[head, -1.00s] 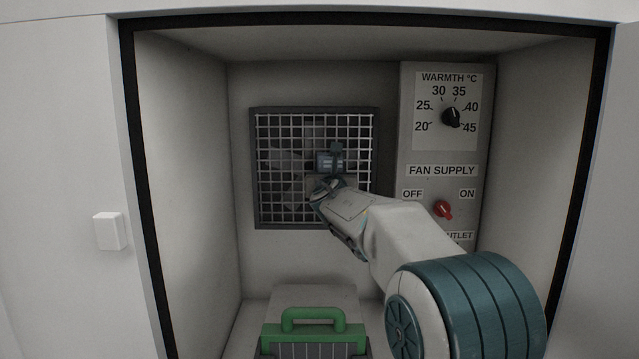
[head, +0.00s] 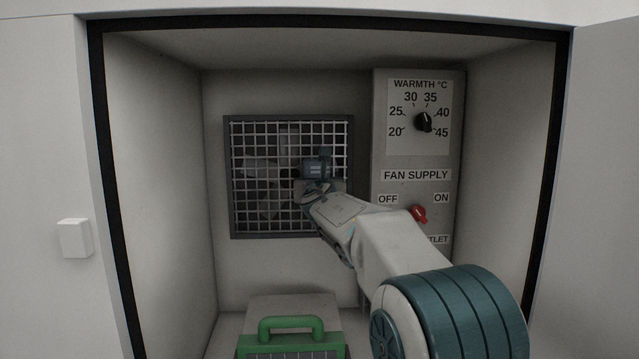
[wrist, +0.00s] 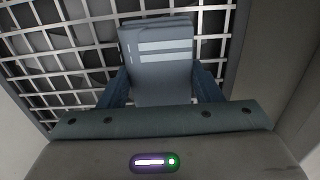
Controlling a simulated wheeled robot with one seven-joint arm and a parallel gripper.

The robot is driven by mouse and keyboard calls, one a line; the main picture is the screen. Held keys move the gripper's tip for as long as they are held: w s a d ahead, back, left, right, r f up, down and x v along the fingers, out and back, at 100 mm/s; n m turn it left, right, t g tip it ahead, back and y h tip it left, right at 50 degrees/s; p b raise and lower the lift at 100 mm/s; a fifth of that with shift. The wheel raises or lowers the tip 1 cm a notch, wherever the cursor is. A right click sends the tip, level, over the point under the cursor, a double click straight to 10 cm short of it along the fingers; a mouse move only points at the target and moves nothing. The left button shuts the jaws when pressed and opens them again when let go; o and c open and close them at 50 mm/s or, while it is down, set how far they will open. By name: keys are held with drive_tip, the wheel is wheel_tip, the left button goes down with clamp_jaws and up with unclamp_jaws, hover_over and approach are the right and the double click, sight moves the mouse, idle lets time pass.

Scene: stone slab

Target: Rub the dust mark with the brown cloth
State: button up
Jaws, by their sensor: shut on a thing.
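My gripper (head: 318,178) is in front of the right part of a wire grille (head: 236,180) in the head view. In the wrist view its dark blue fingers (wrist: 160,88) are shut on a flat blue-grey piece with pale stripes (wrist: 158,75). This held piece also shows as a small blue-grey block (head: 315,168) in the head view. The grille (wrist: 50,62) lies behind it in the wrist view; I cannot tell whether they touch. I can make out no brown cloth and no dust mark in either view.
The open cabinet has a control panel (head: 377,150) at right, with a black warmth dial (head: 424,122) and a red fan switch (head: 418,214). A grey box with a green handle (head: 290,323) stands below. Side walls are close. A white block (head: 75,238) sits outside at left.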

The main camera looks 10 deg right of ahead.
sight(260, 182)
drive_tip(key=shift+w+a+f+p, duration=0.1)
drive_tip(key=shift+a+p, duration=0.45)
drive_tip(key=shift+a, duration=1.25)
drive_tip(key=shift+a+f+p, duration=0.1)
drive_tip(key=shift+a+p, duration=0.45)
drive_tip(key=shift+a, duration=1.2)
drive_tip(key=shift+w+a+r+p, duration=0.1)
drive_tip(key=shift+a+p, duration=1.25)
drive_tip(key=shift+a, duration=2.3)
drive_tip(key=shift+s+b, duration=0.55)
drive_tip(key=shift+s, duration=0.05)
drive_tip(key=shift+s+b, duration=0.95)
drive_tip(key=shift+s, duration=1.45)
drive_tip(key=shift+s+a, duration=0.1)
drive_tip(key=s+b, duration=0.1)
drive_tip(key=s, duration=0.1)
drive_tip(key=shift+s, duration=0.4)
